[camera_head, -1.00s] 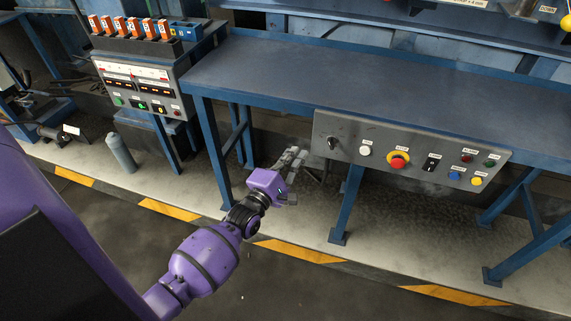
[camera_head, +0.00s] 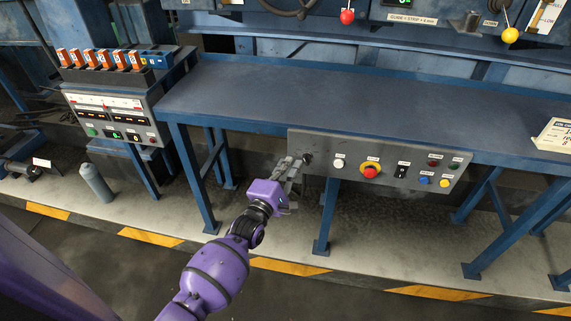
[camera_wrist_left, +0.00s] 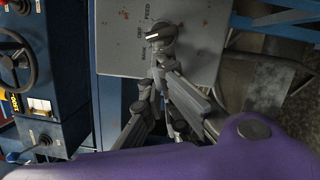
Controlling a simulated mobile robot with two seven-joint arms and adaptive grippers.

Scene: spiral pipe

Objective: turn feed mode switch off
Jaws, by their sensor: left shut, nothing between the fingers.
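The feed mode switch (camera_head: 307,158) is a dark rotary knob at the left end of the grey control panel (camera_head: 330,145). In the left wrist view the switch (camera_wrist_left: 161,38) shows a white mark on its left side, beside the middle of a column of labels that includes FEED and OFF. My left gripper (camera_head: 297,161) is shut and empty, its fingertips right beside the knob. In the left wrist view the tips of the left gripper (camera_wrist_left: 158,68) lie just below the knob. I cannot tell whether they touch it. My right gripper is not in view.
The panel also carries a white button (camera_head: 339,163), a red emergency button on yellow (camera_head: 370,172), a black switch (camera_head: 401,172) and small coloured buttons. It hangs on the front edge of a blue bench (camera_head: 330,100). The floor before it is clear.

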